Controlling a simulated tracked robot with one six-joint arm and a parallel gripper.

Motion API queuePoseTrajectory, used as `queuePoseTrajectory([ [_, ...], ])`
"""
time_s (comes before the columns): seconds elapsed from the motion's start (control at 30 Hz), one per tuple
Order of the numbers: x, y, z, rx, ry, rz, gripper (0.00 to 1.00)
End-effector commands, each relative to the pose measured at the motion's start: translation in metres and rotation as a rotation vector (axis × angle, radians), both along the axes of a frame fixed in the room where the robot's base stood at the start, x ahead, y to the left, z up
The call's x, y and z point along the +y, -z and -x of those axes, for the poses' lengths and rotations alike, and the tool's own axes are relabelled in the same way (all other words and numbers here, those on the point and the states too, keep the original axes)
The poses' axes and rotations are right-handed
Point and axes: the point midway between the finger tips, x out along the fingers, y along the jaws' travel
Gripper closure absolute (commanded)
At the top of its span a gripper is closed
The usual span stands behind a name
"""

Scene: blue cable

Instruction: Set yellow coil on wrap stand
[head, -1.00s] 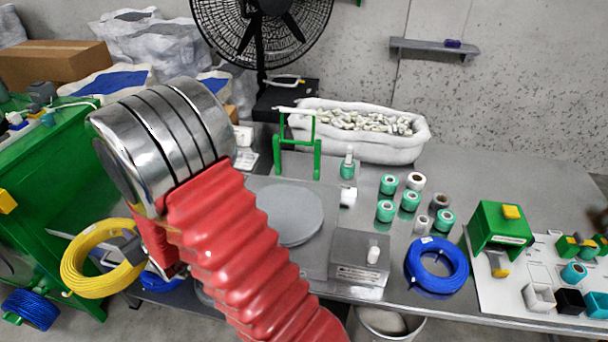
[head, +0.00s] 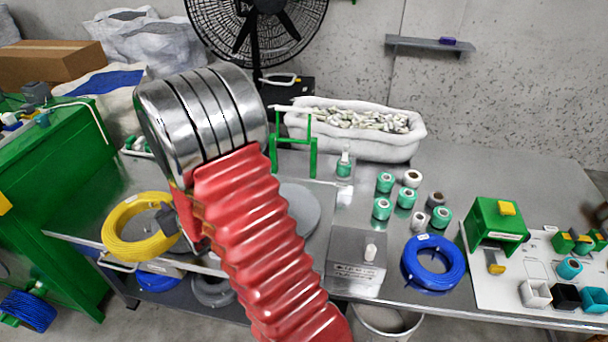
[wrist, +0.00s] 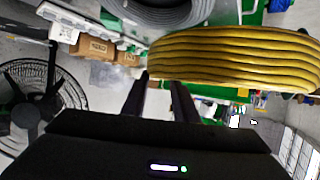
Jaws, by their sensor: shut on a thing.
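The yellow coil (head: 128,246) hangs from my gripper (head: 168,218), left of my red-sleeved arm and by the bench's left end. In the wrist view the yellow coil (wrist: 235,62) fills the upper right, at the fingertips of my gripper (wrist: 160,82). The fingers are shut on its near side; the exact grip spot is partly hidden. I cannot tell for sure which thing is the wrap stand. A round grey plate (head: 300,207) lies on the bench, partly behind my arm, and a green upright frame (head: 312,150) stands behind it.
A grey box with a white knob (head: 350,268) and a blue coil (head: 434,263) sit to the right of the plate. Several green and white tape rolls (head: 384,182) stand behind them. A white bin (head: 375,146) and fan (head: 262,25) are at the back.

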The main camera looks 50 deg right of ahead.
Motion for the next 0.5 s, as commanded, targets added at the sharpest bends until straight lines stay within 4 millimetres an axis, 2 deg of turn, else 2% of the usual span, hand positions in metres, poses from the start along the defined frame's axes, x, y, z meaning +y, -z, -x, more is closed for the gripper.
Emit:
queuePoseTrajectory([
  [0.03,-0.016,-0.003,0.002,-0.006,0.021,-0.001,1.0],
  [0.1,-0.033,-0.004,0.006,-0.007,0.044,-0.001,1.0],
  [0.5,-0.128,-0.008,0.037,-0.01,0.16,-0.002,1.0],
])
